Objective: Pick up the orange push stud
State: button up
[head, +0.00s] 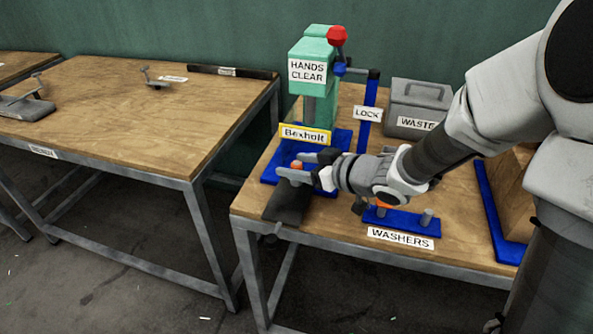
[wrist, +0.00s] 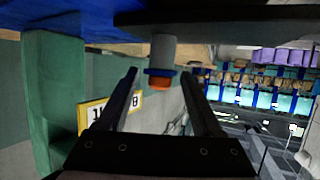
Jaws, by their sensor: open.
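The orange push stud (head: 297,164) shows as a small orange top at the front of the blue press base (head: 266,177), between the fingers of my gripper (head: 302,168). In the wrist view the orange stud (wrist: 161,83) appears with a blue collar and a grey post. It lies between the two fingertips of my gripper (wrist: 160,76) in that picture. The fingers are open, with a visible gap on each side of the stud. My gripper reaches in roughly level from the right. Its fingers hide part of the stud in the head view.
The green press (head: 318,100) labelled HANDS CLEAR stands behind, with a red-knobbed lever (head: 337,37). A blue LOCK post (head: 365,125) and grey WASTE box (head: 416,105) stand to its right. A blue WASHERS stand (head: 405,222) lies below my wrist. A dark plate (head: 289,204) sits in front.

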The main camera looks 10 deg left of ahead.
jog(key=shift+c, duration=0.4)
grip_shut()
jog(key=shift+f, duration=0.1)
